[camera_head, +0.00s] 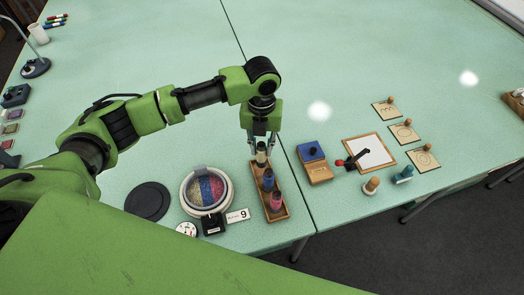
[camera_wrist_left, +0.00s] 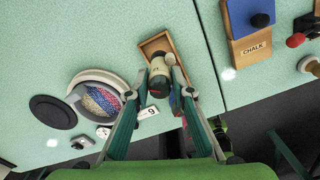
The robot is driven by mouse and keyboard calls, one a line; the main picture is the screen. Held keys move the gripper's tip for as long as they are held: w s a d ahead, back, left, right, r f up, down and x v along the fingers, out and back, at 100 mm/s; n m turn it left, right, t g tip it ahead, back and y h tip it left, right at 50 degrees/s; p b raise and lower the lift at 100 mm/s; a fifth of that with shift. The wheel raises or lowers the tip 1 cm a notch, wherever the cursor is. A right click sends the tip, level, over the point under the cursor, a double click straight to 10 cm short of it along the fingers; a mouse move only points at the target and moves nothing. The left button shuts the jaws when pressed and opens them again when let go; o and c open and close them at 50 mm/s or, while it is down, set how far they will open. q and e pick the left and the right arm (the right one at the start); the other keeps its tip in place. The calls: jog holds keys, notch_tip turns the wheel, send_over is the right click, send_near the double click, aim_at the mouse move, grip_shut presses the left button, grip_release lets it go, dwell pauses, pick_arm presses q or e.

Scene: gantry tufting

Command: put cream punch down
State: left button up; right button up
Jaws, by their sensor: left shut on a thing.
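The cream punch (camera_head: 261,156) is held upright between the fingers of my left gripper (camera_head: 260,142). It is over the far end of the wooden rack (camera_head: 284,205); I cannot tell whether it touches the rack floor. In the left wrist view the cream punch (camera_wrist_left: 158,67) shows its cream top and dark lower part between the fingers of my left gripper (camera_wrist_left: 160,85), with the rack (camera_wrist_left: 150,46) behind it. A blue punch (camera_head: 268,180) and a pink punch (camera_head: 276,200) stand nearer in the same rack. My right gripper is out of view.
A round hoop with coloured fill (camera_head: 207,190), a black disc (camera_head: 147,201) and a card marked 9 (camera_head: 238,215) lie left of the rack. A chalk box (camera_head: 316,168), a framed board (camera_head: 374,153) and two stamps lie right, across the table seam.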

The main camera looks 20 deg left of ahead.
pick_arm(q)
notch_tip(320, 180, down, 2)
jog(key=shift+f, duration=0.45)
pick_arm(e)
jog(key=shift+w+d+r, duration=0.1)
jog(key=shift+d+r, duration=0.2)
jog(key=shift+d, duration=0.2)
pick_arm(q)
jog(key=shift+f, duration=0.1)
jog(key=o, duration=1)
notch_tip(320, 180, up, 11)
jog(key=shift+r+b, duration=0.15)
jog(key=shift+b, duration=1.05)
jog(key=shift+r, duration=0.45)
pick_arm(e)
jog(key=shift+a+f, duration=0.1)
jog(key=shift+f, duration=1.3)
